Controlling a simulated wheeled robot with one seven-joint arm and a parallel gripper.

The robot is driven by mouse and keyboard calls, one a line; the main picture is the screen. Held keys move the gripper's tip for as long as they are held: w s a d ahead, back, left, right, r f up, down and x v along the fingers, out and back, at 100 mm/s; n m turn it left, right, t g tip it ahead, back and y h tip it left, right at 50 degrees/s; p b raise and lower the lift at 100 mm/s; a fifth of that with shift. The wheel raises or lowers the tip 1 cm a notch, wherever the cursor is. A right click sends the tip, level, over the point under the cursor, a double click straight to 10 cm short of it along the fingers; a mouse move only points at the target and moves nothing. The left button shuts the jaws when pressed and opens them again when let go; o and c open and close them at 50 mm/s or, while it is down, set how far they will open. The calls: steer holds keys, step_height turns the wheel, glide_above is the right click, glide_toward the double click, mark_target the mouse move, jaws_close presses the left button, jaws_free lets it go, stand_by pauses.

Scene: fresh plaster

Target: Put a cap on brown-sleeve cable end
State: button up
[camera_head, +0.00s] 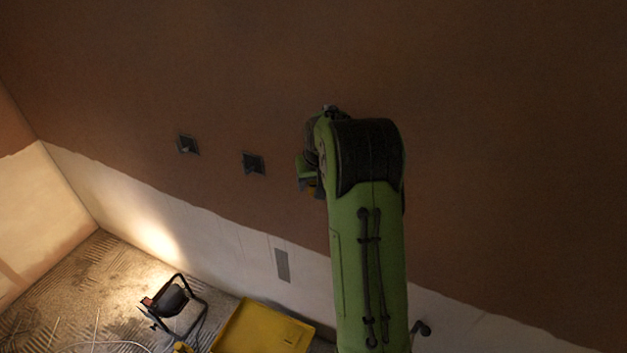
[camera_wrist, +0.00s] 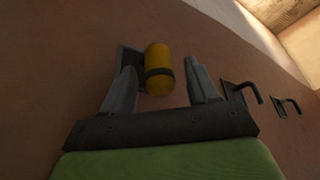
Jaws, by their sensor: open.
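My gripper (camera_wrist: 160,68) is open in the wrist view, its two grey fingers on either side of a yellow cylinder (camera_wrist: 159,62) with a dark band. Gaps show between the cylinder and both fingers. The cylinder stands in front of a dark wall box (camera_wrist: 130,60); whether it sits on a cable end is hidden. Two more wall boxes with dark bent cable ends (camera_wrist: 243,91) (camera_wrist: 287,104) are at the right. No brown sleeve can be made out. In the head view, my gripper (camera_head: 307,182) is at the wall, mostly hidden by my green arm.
In the head view, two wall boxes (camera_head: 188,145) (camera_head: 253,164) are left of my gripper on the brown plaster. A work lamp (camera_head: 172,303) and a yellow tray (camera_head: 262,330) are on the floor below. The wall right of my arm is bare.

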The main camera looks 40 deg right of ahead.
steer(key=v, duration=1.5)
steer(key=shift+r, duration=0.4)
